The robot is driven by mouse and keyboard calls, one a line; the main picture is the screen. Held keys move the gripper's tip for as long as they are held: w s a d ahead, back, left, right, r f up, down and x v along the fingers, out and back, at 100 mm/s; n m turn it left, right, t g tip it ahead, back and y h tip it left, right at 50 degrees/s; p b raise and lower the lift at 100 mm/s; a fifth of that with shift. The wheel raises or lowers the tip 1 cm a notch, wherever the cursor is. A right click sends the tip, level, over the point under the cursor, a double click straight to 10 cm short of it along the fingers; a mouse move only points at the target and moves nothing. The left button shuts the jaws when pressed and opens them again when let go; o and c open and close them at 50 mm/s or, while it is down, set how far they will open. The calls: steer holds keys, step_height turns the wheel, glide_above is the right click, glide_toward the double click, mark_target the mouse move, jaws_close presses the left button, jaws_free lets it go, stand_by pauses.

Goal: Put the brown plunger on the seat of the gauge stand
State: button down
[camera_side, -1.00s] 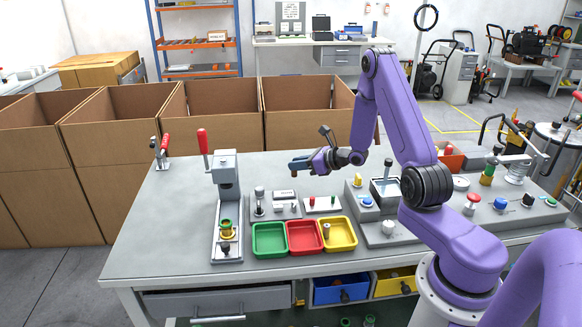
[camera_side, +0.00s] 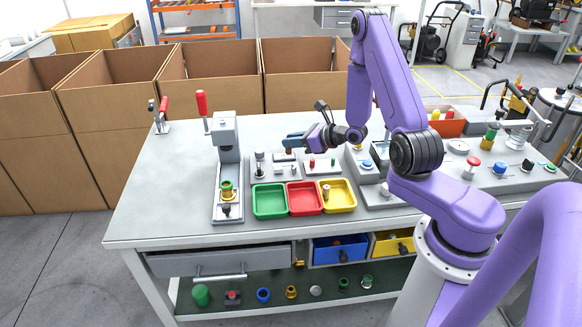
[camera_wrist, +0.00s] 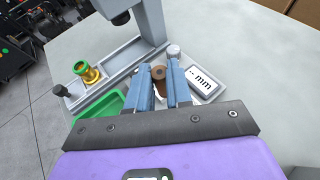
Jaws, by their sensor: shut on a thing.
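My gripper (camera_wrist: 168,78) has blue fingers shut on the brown plunger (camera_wrist: 158,73), whose round end with a dark centre shows between the fingertips in the wrist view. In the side view my gripper (camera_side: 287,143) hangs over the back of the gauge stand area, and the plunger is hard to make out. The gauge stand (camera_side: 260,166) is a grey plate with a small upright post and a display. In the wrist view the display (camera_wrist: 202,79) reads "-- mm", just right of the fingers. The seat is hidden or too small to tell.
A grey press (camera_side: 228,150) with a red handle stands left, a green and yellow part on its base. Green (camera_side: 270,202), red (camera_side: 305,198) and yellow (camera_side: 342,203) trays sit in front. A tan peg stands in the yellow tray.

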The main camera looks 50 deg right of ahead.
mark_target(293, 168)
steer(key=shift+f, duration=3.7)
steer(key=shift+f, duration=0.1)
steer(key=c, duration=1)
jaws_free()
steer(key=shift+c, duration=0.2)
